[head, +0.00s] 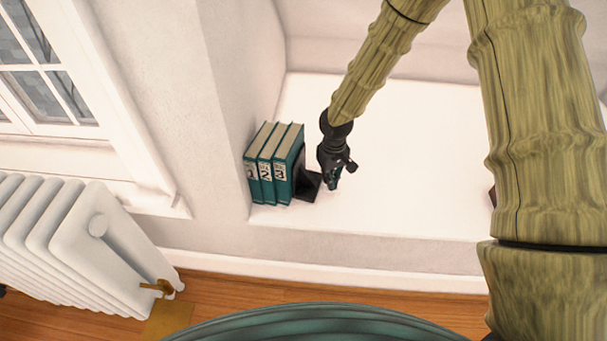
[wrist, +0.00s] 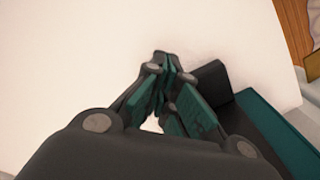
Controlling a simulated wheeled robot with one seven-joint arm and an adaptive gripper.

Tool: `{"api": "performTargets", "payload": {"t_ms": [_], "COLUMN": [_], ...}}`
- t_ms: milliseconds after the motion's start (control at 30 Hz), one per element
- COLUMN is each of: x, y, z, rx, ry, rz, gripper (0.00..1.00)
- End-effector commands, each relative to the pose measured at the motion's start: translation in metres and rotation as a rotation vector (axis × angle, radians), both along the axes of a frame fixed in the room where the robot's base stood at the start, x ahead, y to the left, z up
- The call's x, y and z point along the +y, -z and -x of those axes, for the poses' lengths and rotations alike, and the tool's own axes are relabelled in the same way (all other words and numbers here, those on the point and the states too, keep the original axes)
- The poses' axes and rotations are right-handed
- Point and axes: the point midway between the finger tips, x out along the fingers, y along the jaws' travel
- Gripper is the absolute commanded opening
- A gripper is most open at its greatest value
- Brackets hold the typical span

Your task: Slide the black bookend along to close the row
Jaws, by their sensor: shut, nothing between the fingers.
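Three teal books numbered 1, 2 and 3 (head: 272,165) stand upright in a row at the left end of the white shelf (head: 400,160), beside the wall. The black bookend (head: 309,186) stands at the right side of book 3, close against it; any small gap is too fine to tell. My gripper (head: 334,182) is just right of the bookend, shut and empty, pointing down. In the wrist view my gripper (wrist: 165,65) has its fingertips together, with the bookend (wrist: 209,82) right beside them and a teal book (wrist: 280,135) beyond it. Whether the fingers touch the bookend is unclear.
The shelf to the right of my gripper is mostly bare. A dark reddish object (head: 492,196) is partly hidden behind my arm at the right. A white radiator (head: 75,235) and a window (head: 45,65) are at the left. Wooden floor lies below the shelf front.

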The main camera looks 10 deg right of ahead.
Motion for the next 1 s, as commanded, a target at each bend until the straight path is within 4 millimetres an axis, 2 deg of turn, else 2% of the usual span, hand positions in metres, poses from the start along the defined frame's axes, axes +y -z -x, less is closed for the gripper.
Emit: {"api": "performTargets", "payload": {"t_ms": [267, 1000], "x": [0.0, 0.0], "y": [0.001, 0.018], "z": [0.0, 0.0], "rx": [0.0, 0.0], "ry": [0.0, 0.0], "rz": [0.0, 0.0], "gripper": [0.0, 0.0]}}
